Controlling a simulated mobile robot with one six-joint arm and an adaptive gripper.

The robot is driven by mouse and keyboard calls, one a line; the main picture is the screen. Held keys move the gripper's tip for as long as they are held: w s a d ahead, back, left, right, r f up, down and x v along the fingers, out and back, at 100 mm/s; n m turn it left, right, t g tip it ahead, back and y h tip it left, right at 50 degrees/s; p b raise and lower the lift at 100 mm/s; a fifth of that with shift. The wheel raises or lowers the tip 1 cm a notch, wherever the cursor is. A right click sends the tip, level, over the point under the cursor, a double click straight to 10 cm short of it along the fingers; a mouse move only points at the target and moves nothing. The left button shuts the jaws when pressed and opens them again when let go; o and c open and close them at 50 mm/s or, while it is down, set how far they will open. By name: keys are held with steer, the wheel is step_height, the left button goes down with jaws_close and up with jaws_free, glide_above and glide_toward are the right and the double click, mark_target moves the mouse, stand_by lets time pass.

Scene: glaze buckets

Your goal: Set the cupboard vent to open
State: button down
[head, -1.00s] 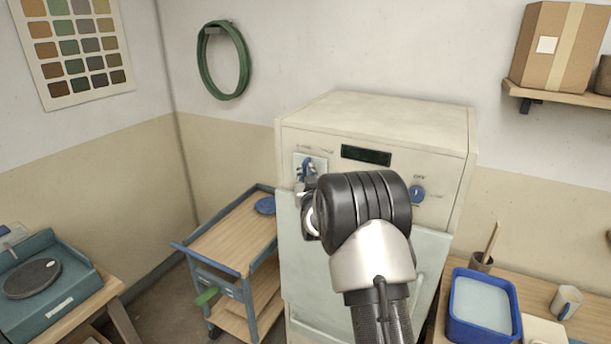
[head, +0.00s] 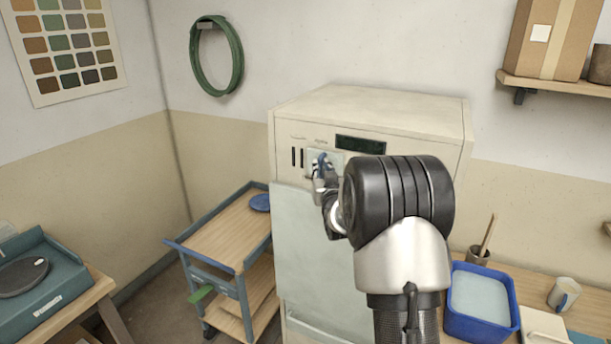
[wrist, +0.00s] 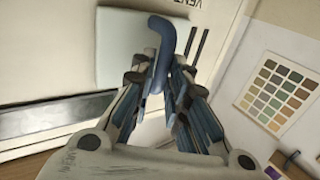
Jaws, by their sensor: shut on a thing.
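The cupboard (head: 290,115) is a cream cabinet with a pale door. Its vent has a pale sliding plate (head: 336,159) with a blue hooked handle (head: 322,158), on the upper front panel. Dark vent slots (head: 297,157) show bare to the left of the plate. In the wrist view the plate (wrist: 120,45), the handle (wrist: 163,30) and two slots (wrist: 198,45) show close up. My gripper (head: 319,170) is shut on the handle; its fingers (wrist: 160,78) close around the handle's lower part. My arm hides the panel's right side.
A dark display (head: 360,144) sits above the plate. A wooden-topped trolley (head: 225,230) stands left of the cupboard. A blue tub (head: 482,300) and a mug (head: 563,294) stand on the table at right. Open floor shows left of the trolley.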

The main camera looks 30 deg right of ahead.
steer(key=shift+s+d, duration=0.35)
steer(key=shift+s, duration=0.05)
steer(key=c, duration=1.6)
jaws_free()
steer(key=shift+s, duration=0.1)
steer(key=v, duration=1.2)
steer(key=shift+r, duration=0.1)
